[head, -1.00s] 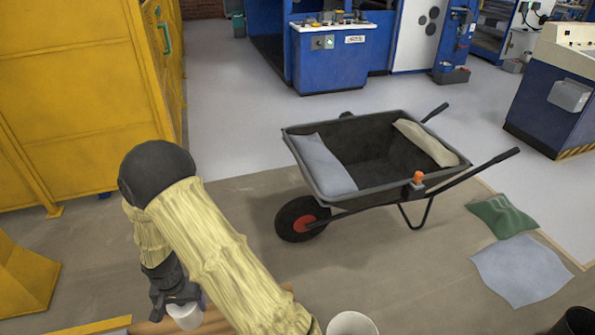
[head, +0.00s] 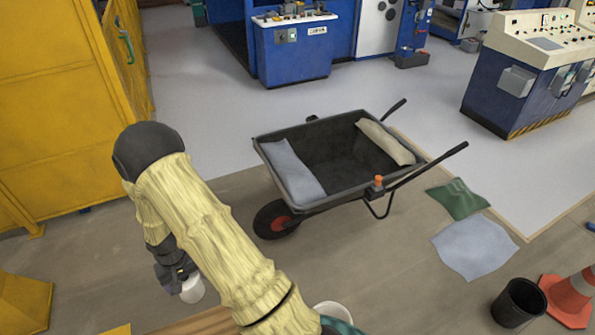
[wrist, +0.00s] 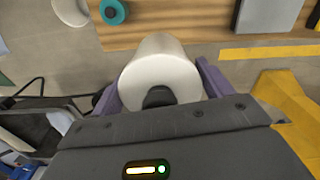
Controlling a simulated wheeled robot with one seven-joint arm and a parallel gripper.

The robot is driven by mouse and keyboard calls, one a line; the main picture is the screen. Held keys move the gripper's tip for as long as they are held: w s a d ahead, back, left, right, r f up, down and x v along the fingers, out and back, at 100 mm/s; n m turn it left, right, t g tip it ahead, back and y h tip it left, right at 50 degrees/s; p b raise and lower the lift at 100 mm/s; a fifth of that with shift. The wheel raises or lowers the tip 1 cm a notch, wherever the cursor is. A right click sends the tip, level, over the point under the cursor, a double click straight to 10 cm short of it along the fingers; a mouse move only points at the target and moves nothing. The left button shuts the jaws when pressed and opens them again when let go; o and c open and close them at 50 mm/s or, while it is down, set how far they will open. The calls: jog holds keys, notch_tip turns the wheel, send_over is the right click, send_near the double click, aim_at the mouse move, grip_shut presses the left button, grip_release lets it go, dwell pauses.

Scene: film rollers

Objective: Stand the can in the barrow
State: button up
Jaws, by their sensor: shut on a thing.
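The can (head: 193,290) is a plain white cylinder, low at the left of the head view. My gripper (head: 181,279) is shut around it. In the wrist view the can (wrist: 160,62) sits between the two purple fingers of my gripper (wrist: 160,84), with its pale round end facing the camera. It hangs over the floor beside the wooden bench edge. The barrow (head: 270,157) stands to the right and farther off, apart from the can. It has a dark tray, with a grey-blue sack (head: 292,170) at its left end and a beige sack (head: 385,141) at its right end.
The wooden bench (head: 205,322) is at the bottom, with a white container (head: 333,311) on the right. A black bucket (head: 518,305), traffic cone (head: 572,294) and floor sacks (head: 474,248) lie right. Yellow panels (head: 55,110) stand left. The barrow's middle looks empty.

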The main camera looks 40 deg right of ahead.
jog(key=d+r+p, duration=0.1)
jog(key=r+p, duration=0.2)
jog(key=d+r+n+p, duration=0.1)
jog(key=r+p, duration=0.3)
jog(key=d+r+n+p, duration=0.1)
jog(key=r+p, duration=0.2)
jog(key=p, duration=0.1)
jog(key=shift+d+r, duration=0.4)
jog(key=shift+d+r+p, duration=0.2)
jog(key=shift+p, duration=0.3)
jog(key=shift+d+f, duration=0.1)
jog(key=shift+d, duration=0.05)
